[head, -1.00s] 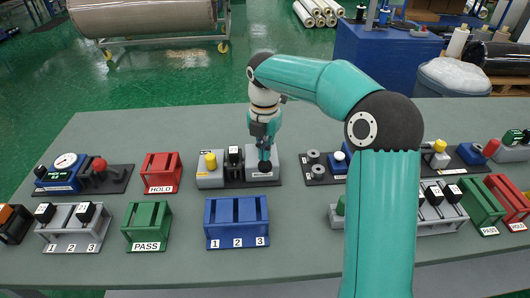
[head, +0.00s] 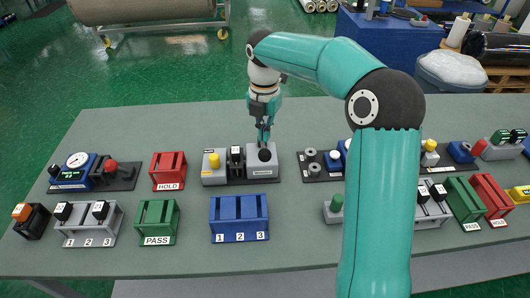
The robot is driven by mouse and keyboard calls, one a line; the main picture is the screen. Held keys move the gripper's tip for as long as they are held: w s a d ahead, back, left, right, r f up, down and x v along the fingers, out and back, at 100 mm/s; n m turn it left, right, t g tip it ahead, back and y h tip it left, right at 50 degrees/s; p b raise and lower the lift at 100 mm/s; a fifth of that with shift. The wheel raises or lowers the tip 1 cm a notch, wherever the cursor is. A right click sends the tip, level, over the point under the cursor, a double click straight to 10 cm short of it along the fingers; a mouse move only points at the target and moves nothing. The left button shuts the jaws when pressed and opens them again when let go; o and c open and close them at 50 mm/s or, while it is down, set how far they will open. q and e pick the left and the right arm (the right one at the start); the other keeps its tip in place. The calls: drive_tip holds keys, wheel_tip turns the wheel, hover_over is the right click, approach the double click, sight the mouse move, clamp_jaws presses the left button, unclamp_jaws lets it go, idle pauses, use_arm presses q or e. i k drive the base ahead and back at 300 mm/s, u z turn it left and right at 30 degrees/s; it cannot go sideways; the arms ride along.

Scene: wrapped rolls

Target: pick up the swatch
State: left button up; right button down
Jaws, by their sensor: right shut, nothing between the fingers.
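My right gripper (head: 264,137) is shut and empty. It points down over the middle station, with its tips at or just above a round black knob (head: 264,155) on a grey block (head: 262,171). I cannot tell whether they touch. I cannot single out the swatch with certainty. Small black pieces with white labels stand in the grey numbered rack (head: 88,228) at the left, one of them here (head: 100,210). A similar black piece (head: 236,156) stands in the middle station, left of the knob. My left gripper is not in view.
A red HOLD tray (head: 169,171), a green PASS tray (head: 157,221) and a blue numbered tray (head: 239,217) look empty. A yellow knob (head: 214,160) stands in the middle station. My right arm hides part of the right side. The grey table (head: 140,130) is clear along its back.

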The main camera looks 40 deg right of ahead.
sight(236, 149)
drive_tip(key=k, duration=1)
